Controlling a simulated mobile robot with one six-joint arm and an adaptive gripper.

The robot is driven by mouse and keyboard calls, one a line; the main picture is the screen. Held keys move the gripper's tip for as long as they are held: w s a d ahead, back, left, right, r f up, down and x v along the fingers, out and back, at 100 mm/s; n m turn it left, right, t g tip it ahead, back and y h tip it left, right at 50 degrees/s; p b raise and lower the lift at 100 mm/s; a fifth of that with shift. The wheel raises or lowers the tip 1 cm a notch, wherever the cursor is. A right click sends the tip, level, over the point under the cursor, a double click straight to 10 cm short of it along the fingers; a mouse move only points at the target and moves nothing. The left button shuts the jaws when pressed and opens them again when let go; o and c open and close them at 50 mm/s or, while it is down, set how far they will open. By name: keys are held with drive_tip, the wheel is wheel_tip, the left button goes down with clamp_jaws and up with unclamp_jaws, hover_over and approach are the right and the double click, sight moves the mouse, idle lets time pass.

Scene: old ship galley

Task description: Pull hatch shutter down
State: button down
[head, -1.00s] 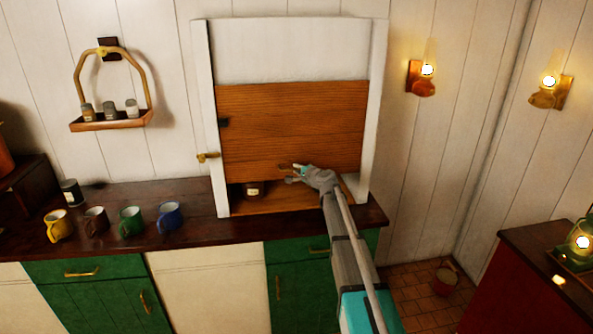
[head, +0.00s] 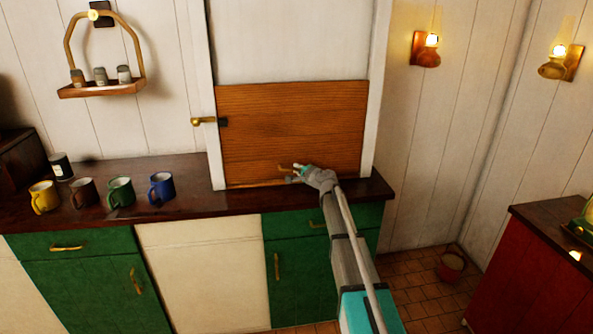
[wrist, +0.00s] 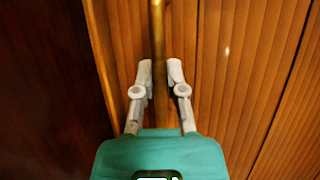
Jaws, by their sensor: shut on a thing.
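The hatch shutter (head: 290,120) is a brown wooden panel in a white frame (head: 203,70). Its lower edge is at or very near the dark countertop, and no clear opening shows below it. My gripper (head: 299,172) is at a brass handle (head: 284,167) low on the shutter. In the wrist view my gripper (wrist: 160,75) has its two pale fingers on either side of the brass handle (wrist: 157,30), shut on it. A brass latch (head: 203,121) sits on the left frame post, level with a dark plate (head: 223,122) on the shutter's left edge.
Several mugs (head: 121,191) and a dark jar (head: 61,166) stand on the countertop (head: 190,178) to the left. A shelf (head: 101,89) with jars hangs above. A bucket (head: 451,266) stands on the floor at right, beside a red cabinet (head: 535,262).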

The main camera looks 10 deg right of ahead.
drive_tip(key=shift+f+b, duration=0.3)
drive_tip(key=shift+f, duration=0.3)
drive_tip(key=shift+s, duration=0.2)
drive_tip(key=c, duration=0.7)
unclamp_jaws()
drive_tip(key=shift+f, duration=0.15)
